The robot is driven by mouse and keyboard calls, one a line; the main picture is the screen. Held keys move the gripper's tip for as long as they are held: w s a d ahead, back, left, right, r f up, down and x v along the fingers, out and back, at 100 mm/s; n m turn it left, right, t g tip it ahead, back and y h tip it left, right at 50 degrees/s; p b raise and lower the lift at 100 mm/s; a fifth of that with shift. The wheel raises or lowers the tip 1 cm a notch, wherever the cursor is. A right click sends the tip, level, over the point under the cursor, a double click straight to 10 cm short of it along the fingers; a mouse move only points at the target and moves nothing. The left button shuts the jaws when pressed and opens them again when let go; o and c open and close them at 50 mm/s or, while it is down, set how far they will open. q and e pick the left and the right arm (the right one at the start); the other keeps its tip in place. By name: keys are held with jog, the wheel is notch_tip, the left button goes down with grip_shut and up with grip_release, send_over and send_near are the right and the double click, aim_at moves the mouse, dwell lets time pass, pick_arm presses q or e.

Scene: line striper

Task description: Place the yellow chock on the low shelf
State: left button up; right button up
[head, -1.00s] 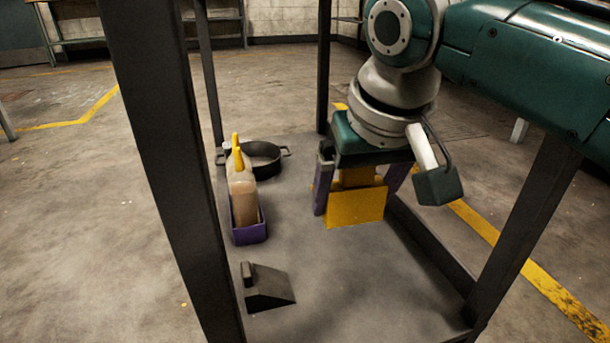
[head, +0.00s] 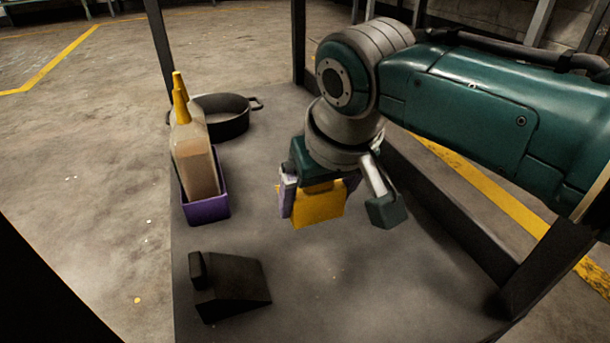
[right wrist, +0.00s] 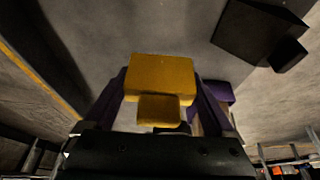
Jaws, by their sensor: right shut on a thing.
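The yellow chock (head: 318,205) is between the fingers of my right gripper (head: 312,192), which is shut on it. In the right wrist view the chock (right wrist: 160,80) sits between the two purple fingers of the right gripper (right wrist: 160,108), its smaller block toward the palm. The low shelf (head: 330,285) is a dark grey board below the gripper. The chock is over the middle of the shelf; I cannot tell whether it touches the surface. My left gripper is not in view.
A black chock (head: 230,285) lies at the shelf's near left. A purple bin (head: 207,209) with bottles (head: 195,160) with yellow nozzles stands at the left edge. A black pan (head: 224,118) is behind it. Dark posts (head: 299,45) rise at the corners. The shelf's front middle is clear.

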aim_at(315, 216)
notch_tip(315, 216, down, 3)
jog(key=shift+s+f+b, duration=0.1)
jog(key=shift+f+b, duration=0.1)
jog(key=shift+b, duration=0.6)
notch_tip(315, 216, down, 4)
jog(key=b, duration=0.3)
jog(key=shift+f+b, duration=0.15)
jog(key=shift+b, duration=0.25)
jog(key=o, duration=1.6)
jog(key=shift+f, duration=0.1)
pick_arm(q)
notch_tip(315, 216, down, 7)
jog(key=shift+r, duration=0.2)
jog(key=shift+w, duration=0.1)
